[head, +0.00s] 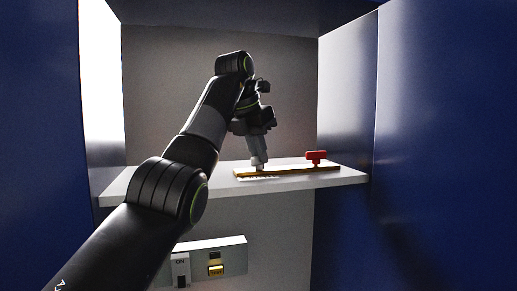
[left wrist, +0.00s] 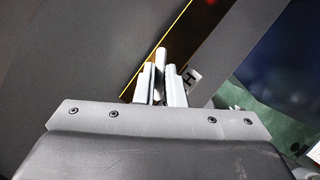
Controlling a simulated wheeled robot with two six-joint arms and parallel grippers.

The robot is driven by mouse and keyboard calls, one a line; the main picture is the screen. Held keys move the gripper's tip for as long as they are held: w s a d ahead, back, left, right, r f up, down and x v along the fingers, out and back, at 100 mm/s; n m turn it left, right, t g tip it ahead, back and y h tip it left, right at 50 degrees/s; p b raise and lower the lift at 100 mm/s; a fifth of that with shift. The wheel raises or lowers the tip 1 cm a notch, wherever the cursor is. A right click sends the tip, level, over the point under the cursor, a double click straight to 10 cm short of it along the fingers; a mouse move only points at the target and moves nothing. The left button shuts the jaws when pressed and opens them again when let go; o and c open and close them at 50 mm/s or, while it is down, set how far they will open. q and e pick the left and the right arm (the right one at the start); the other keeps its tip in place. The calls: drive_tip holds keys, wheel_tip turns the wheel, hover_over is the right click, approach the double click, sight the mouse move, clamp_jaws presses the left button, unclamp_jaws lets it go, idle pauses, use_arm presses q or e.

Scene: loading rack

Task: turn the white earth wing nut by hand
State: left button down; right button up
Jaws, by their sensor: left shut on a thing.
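My left gripper (head: 259,161) reaches down to the left part of a yellow-edged board (head: 290,171) on the shelf. It is shut on the white wing nut, which its fingers mostly hide in the head view. In the left wrist view, the pale wing nut (left wrist: 160,58) shows as a narrow upright piece between the two fingers. A red wing nut (head: 316,156) stands upright at the right end of the same board, clear of the gripper. My right gripper is in neither view.
The white shelf (head: 345,178) has bare room right of the board. Blue panels (head: 440,130) stand on both sides of the bay. Below the shelf is a grey switch box (head: 233,254) with a yellow button. A small tag with an H (left wrist: 193,77) shows beside the fingers.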

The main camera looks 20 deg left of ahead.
use_arm(q)
drive_tip(key=m+p, duration=0.1)
drive_tip(key=m+h+p, duration=0.1)
drive_tip(key=m, duration=0.1)
drive_tip(key=shift+a+r+g, duration=0.1)
drive_tip(key=shift+r+g, duration=0.1)
drive_tip(key=shift+g, duration=0.1)
drive_tip(key=shift+w+f+m+g+h+p, duration=0.1)
drive_tip(key=shift+m+g+h+p, duration=0.4)
drive_tip(key=shift+m+p, duration=0.95)
drive_tip(key=shift+m+b, duration=0.4)
drive_tip(key=shift+m, duration=0.05)
drive_tip(key=c, duration=1.5)
unclamp_jaws()
drive_tip(key=shift+f, duration=0.1)
